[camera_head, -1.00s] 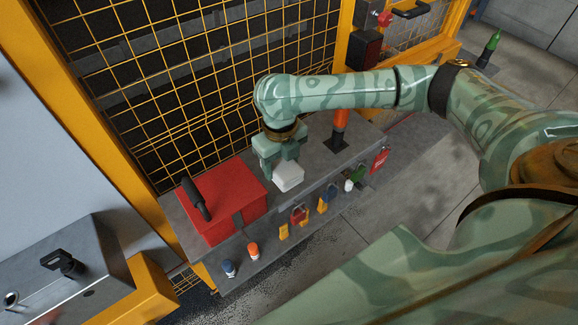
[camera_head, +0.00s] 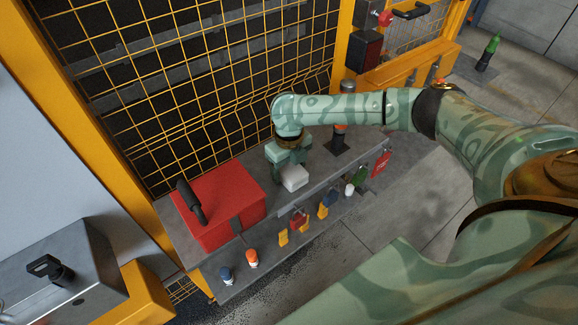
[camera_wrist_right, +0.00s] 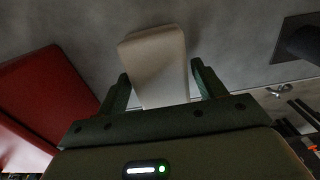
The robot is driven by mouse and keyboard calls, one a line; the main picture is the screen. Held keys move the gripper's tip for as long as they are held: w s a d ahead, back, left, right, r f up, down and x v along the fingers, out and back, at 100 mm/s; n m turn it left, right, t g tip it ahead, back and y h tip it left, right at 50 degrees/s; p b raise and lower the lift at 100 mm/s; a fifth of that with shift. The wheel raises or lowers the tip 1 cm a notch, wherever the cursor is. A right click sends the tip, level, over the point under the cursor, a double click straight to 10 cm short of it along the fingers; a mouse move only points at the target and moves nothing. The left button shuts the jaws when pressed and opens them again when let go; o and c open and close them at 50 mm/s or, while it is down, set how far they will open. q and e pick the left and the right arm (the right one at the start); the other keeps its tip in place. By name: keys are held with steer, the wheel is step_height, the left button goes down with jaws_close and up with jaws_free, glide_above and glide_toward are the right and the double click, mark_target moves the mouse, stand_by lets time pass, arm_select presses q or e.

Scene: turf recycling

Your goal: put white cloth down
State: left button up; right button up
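The white cloth (camera_head: 294,178), a small pale folded block, is at the grey shelf top (camera_head: 318,165), right of the red box. My right gripper (camera_head: 289,166) points down over the shelf with its fingers around the cloth. My left gripper is not in view.
The red box (camera_head: 225,205) with a black handle stands left of the cloth. A dark post with an orange band (camera_head: 340,135) stands on the right. Coloured padlocks (camera_head: 300,222) hang along the front edge. Yellow mesh (camera_head: 200,80) rises behind the shelf.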

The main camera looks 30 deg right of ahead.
mark_target(289, 165)
steer(key=shift+o, duration=0.4)
steer(key=shift+f+b, duration=0.25)
steer(key=shift+b, duration=0.2)
step_height(289, 165, up, 16)
steer(key=p, duration=0.4)
steer(key=shift+w+d+r, duration=0.15)
steer(key=shift+w+r, duration=0.1)
